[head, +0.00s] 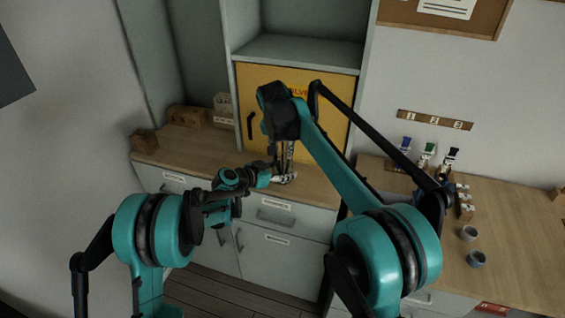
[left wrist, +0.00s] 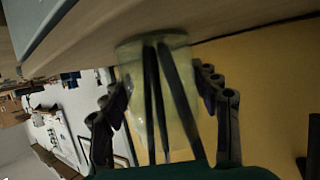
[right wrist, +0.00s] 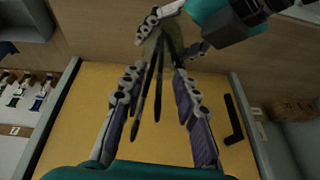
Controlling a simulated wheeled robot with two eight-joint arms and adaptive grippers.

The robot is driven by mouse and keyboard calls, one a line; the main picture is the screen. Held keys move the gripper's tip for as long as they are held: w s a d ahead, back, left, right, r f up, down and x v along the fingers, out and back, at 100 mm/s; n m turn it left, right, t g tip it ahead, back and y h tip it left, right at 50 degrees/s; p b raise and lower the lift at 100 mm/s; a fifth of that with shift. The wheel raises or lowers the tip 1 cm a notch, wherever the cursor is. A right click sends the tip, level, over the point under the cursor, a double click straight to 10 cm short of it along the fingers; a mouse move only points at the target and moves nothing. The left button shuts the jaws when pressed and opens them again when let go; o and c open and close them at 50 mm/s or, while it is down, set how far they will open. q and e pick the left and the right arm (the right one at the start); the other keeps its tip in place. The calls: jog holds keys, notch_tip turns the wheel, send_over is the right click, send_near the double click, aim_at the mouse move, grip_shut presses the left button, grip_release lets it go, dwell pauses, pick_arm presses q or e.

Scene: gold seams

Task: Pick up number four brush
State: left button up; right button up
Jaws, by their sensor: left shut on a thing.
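A translucent yellowish jar (left wrist: 150,95) stands at the counter with several dark brush handles (left wrist: 172,85) leaning in it. No number can be read on them, so I cannot tell which is number four. My left gripper (head: 286,178) is shut around the jar, one finger on each side in the left wrist view (left wrist: 156,75). My right gripper (right wrist: 158,74) points down over the jar, its fingers apart on both sides of the handles (right wrist: 158,92). In the right wrist view the jar (right wrist: 153,46) lies just beyond its fingertips.
A yellow cabinet (head: 335,108) stands behind the grippers, with a dark handle. On the right counter (head: 520,245) are blue, green and black-topped items (head: 428,150) under a numbered board (head: 435,120), and two small cups (head: 476,259). A wooden block (head: 144,141) sits on the left.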

jog(key=shift+x, duration=1.15)
grip_shut()
notch_tip(320, 180, up, 10)
jog(key=shift+r, duration=0.1)
pick_arm(q)
jog(key=o, duration=1.4)
